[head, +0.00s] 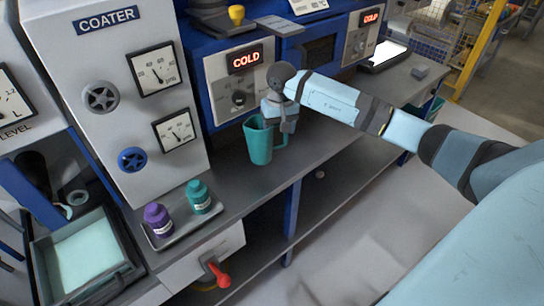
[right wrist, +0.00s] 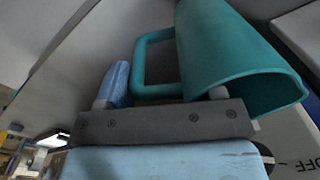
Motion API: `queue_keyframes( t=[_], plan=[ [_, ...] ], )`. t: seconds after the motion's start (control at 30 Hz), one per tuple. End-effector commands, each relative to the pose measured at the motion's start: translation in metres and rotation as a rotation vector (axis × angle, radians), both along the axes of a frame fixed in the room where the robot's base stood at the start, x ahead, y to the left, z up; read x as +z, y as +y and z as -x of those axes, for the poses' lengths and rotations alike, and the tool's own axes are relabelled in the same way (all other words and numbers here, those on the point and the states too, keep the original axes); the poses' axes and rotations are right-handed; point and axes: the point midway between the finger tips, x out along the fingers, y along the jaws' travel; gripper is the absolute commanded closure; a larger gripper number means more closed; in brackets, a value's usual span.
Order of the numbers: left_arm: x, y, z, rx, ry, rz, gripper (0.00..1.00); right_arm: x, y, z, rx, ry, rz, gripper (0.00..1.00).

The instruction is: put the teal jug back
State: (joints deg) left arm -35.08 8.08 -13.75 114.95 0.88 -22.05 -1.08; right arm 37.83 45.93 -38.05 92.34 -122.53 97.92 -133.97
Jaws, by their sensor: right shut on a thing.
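The teal jug (head: 260,143) is at the work counter, just in front of the lower blue machine with the COLD display. It looks roughly upright, its open mouth facing up. My right gripper (head: 281,120) is at the jug's handle side and shut on the jug. In the right wrist view the jug (right wrist: 235,60) and its looped handle fill the space ahead of the gripper (right wrist: 165,90). One light-blue finger shows beside the handle; the other is mostly hidden by the jug. I cannot tell whether the jug's base touches the counter. My left gripper is not in view.
A tray (head: 222,212) on the counter holds a purple bottle (head: 158,220) and a teal bottle (head: 198,196). The white COATER panel (head: 110,60) stands left of the jug. A red lever (head: 218,274) sticks out below the counter. The counter (head: 335,128) right of the jug looks clear.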

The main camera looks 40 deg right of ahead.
Motion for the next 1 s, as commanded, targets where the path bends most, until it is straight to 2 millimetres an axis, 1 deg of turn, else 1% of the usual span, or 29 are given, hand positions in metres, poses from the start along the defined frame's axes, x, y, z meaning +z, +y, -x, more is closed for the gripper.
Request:
queue_keyframes(
  t=[0.03, 0.1, 0.33, 0.5, 0.57, 0.77, 0.9, 0.93, 0.97, 1.0],
  plan=[
    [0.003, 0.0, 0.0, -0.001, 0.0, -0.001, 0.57, -0.008, 0.001, 0.001, -0.001, 0.004, -0.002, 0.84],
    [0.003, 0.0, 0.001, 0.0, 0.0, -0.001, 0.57, -0.017, 0.001, 0.0, -0.001, 0.001, -0.001, 0.84],
    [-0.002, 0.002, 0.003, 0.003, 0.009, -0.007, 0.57, -0.036, 0.001, 0.0, -0.001, 0.0, -0.001, 0.84],
    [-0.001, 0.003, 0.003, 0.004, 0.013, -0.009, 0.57, -0.06, 0.002, 0.001, 0.0, 0.001, -0.003, 0.84],
    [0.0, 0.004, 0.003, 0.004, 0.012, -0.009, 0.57, -0.064, 0.001, 0.0, 0.0, -0.001, -0.001, 0.84],
    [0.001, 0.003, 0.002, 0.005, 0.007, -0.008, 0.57, -0.064, 0.001, 0.0, 0.0, -0.002, 0.0, 0.84],
    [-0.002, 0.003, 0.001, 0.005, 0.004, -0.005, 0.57, -0.069, 0.001, 0.0, 0.001, -0.002, 0.001, 0.84],
    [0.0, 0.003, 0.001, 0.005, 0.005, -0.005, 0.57, -0.067, 0.001, 0.0, 0.001, -0.001, -0.001, 0.31],
    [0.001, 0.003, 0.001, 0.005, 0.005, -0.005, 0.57, -0.067, 0.001, 0.0, 0.001, -0.001, -0.001, 0.24],
    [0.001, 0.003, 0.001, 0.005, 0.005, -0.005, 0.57, -0.067, 0.001, 0.0, 0.001, -0.001, -0.001, 0.15]
  ],
)
